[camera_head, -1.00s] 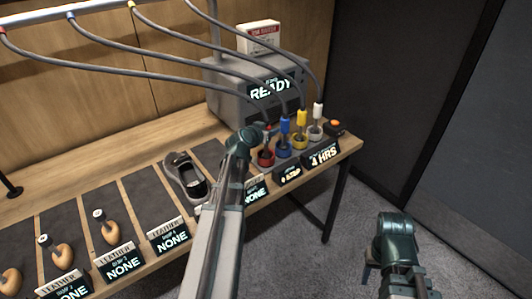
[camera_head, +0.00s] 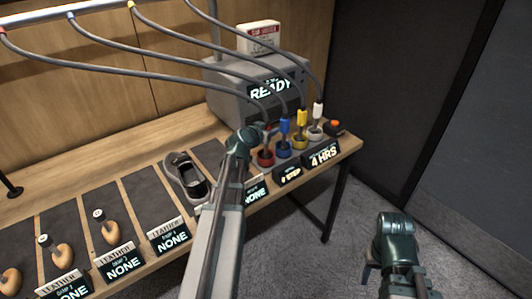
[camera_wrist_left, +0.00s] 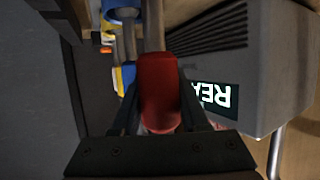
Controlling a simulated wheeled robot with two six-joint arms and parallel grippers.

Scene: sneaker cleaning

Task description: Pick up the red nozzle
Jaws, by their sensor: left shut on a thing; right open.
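The red nozzle (camera_wrist_left: 159,85) fills the space between the fingers of my left gripper (camera_wrist_left: 158,110) in the left wrist view, and the gripper is shut on it. In the head view my left gripper (camera_head: 262,130) is just above the red holder cup (camera_head: 265,158), and the arm hides part of the nozzle. A grey hose runs from the nozzle. My right gripper (camera_head: 392,222) is low at the right over the carpet, away from the table; its fingers are hard to make out.
Blue (camera_head: 284,126), yellow (camera_head: 301,117) and white (camera_head: 317,111) nozzles stand in cups to the right. A grey machine (camera_head: 228,88) reading READY is behind. A dark sneaker (camera_head: 186,176) lies left of my left arm. Several hoses hang from a rail.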

